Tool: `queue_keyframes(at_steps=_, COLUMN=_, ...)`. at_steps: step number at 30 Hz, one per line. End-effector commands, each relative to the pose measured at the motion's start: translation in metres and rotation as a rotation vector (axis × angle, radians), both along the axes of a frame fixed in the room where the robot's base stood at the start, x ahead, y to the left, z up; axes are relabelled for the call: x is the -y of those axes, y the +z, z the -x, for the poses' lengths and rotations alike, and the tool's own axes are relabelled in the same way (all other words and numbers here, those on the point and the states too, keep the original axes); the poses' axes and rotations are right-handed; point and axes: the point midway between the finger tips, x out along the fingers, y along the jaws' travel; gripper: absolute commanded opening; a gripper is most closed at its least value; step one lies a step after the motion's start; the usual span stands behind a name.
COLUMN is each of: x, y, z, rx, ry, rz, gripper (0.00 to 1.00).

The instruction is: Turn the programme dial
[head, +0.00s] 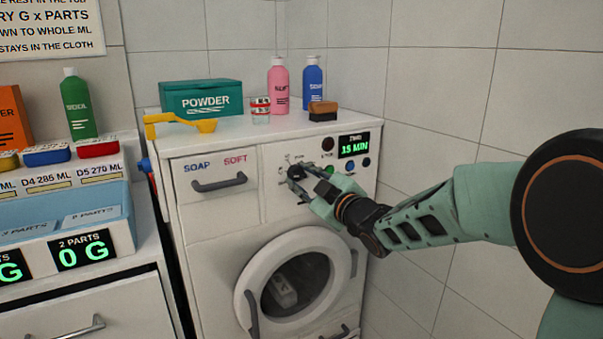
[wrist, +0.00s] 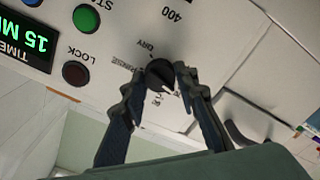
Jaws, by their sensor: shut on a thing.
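The programme dial (wrist: 160,78) is a dark round knob on the white front panel of the washing machine (head: 215,225). Small labels ring it, and one in the wrist view reads DRY. My gripper (wrist: 160,80) is shut on the dial, with one dark finger on each side of it. In the head view my gripper (head: 298,178) reaches the panel from the right and mostly hides the dial. The pointer's exact setting is too small to tell. The display (head: 354,145) beside it reads 15 MIN.
A green button (wrist: 86,20) and a dark red LOCK button (wrist: 76,73) sit near the dial. The soap drawer (head: 216,180) is left of it and the round door (head: 290,285) below, both apparently shut. Bottles, a powder box (head: 201,98) and a brush (head: 323,111) stand on top.

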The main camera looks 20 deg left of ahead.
Motion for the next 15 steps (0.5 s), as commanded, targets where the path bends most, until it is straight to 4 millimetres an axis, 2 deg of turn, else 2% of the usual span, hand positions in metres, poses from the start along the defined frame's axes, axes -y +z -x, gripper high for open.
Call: queue_keyframes(at_steps=15, x=0.0008, y=0.0022, z=-0.0004, rx=-0.376, ry=-0.001, rz=-0.319, gripper=0.03)
